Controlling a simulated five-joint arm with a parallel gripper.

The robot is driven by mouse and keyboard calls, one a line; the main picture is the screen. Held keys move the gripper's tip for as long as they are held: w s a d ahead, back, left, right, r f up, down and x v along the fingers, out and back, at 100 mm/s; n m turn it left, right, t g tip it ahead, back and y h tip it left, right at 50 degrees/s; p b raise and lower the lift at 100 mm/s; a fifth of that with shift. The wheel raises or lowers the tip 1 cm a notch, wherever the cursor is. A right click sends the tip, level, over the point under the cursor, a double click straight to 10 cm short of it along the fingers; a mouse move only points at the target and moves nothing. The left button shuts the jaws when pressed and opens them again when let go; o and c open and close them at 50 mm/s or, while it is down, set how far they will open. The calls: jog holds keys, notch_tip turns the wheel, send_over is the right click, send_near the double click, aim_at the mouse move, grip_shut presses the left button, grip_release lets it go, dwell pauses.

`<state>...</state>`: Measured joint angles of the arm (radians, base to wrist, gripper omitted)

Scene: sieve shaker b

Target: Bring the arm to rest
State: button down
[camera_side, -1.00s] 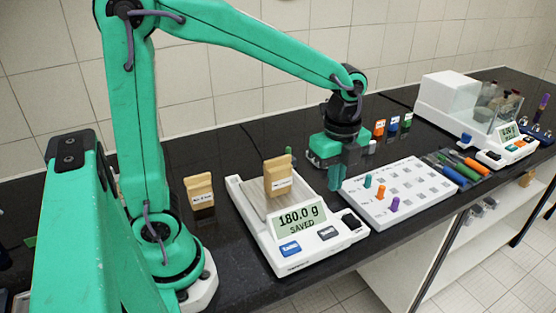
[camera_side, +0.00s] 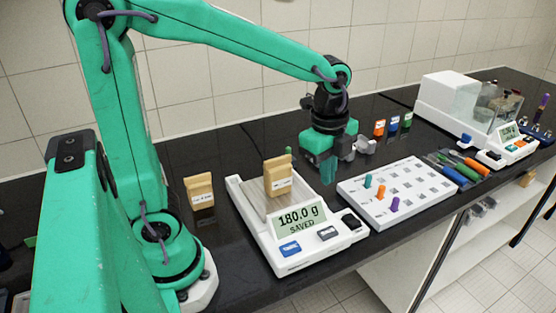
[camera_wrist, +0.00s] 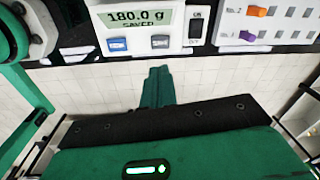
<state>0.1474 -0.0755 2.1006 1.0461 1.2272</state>
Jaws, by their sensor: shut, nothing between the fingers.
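My gripper (camera_side: 324,170) is shut and empty. In the side view it hangs over the bench behind the gap between the balance and the peg tray. In the wrist view my gripper's closed fingers (camera_wrist: 157,88) show as one green block. The balance (camera_side: 268,233) reads 180.0 g SAVED and has a blue button and a grey button on its front. A tan block with a label (camera_side: 279,178) stands on its pan. The balance's display also shows in the wrist view (camera_wrist: 140,17).
A second tan block (camera_side: 199,190) stands left of the balance. The white peg tray (camera_side: 423,202) holds several coloured pegs. Small bottles (camera_side: 393,124), markers (camera_side: 455,168) and a glass-sided balance (camera_side: 450,107) stand farther right. Bare black bench (camera_side: 237,145) lies behind the balance.

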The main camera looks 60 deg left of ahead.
jog(key=s+a+r+n+t, duration=0.2)
jog(key=s+n, duration=0.3)
jog(key=n, duration=0.3)
jog(key=s+a+r+n+t, duration=0.2)
jog(key=s+a+n, duration=0.1)
jog(key=s+n, duration=0.2)
jog(key=n, duration=0.2)
jog(key=shift+s+n+t, duration=0.4)
